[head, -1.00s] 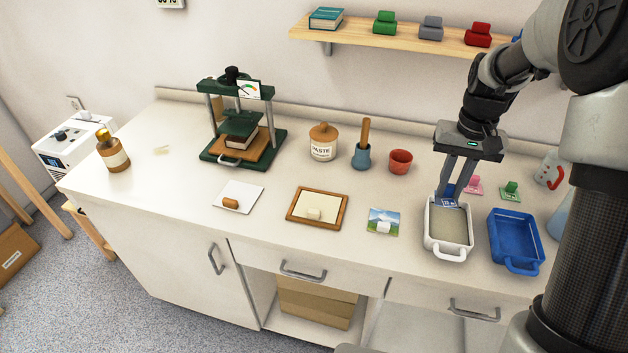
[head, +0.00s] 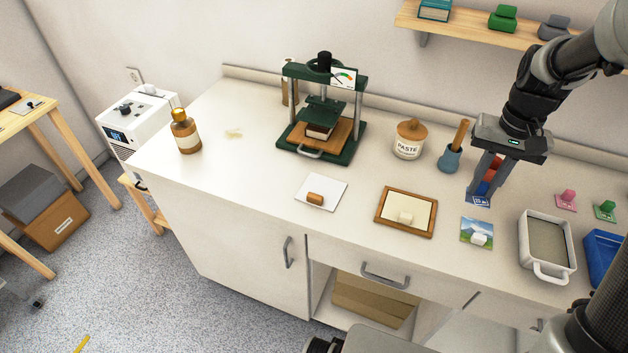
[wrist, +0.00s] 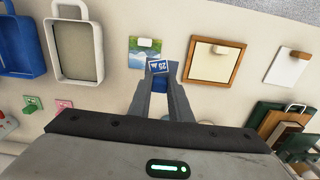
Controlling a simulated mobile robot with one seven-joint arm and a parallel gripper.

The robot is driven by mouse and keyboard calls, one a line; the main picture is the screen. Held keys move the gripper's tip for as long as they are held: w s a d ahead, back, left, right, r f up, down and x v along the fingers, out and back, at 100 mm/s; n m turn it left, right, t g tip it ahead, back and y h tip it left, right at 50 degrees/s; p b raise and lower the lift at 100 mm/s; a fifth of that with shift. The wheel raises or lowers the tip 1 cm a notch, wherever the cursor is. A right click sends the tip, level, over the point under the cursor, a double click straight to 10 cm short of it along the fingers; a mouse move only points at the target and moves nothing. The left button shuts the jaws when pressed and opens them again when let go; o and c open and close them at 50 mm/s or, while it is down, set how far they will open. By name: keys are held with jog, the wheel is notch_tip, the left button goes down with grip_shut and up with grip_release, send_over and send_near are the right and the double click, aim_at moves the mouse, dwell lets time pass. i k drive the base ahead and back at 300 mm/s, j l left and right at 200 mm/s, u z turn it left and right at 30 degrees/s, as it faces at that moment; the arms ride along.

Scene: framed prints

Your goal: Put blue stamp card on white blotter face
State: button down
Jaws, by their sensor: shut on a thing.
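My gripper (head: 480,192) is shut on the blue stamp card (head: 478,200). The card, with pale printing, shows between the fingertips in the wrist view (wrist: 163,66). It is held over the counter behind the landscape picture; its exact height is unclear. A flat white square (head: 331,186) with a brown knob lies farther left, and also shows at the right of the wrist view (wrist: 288,70). A wood-framed cream panel (head: 393,204) with a small pale block lies between that square and my gripper. I cannot tell for certain which of these two is the blotter.
The landscape picture (head: 474,226) with a white block lies just in front of my gripper. A white tray (head: 524,238) and blue tray (head: 598,262) stand right. The paste jar (head: 408,141), a blue-grey mortar (head: 449,158) and the green press (head: 283,150) stand behind.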

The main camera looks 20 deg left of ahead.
aim_at(323, 187)
jog(key=j, duration=0.85)
jog(key=i+j, duration=0.1)
jog(key=j, duration=0.8)
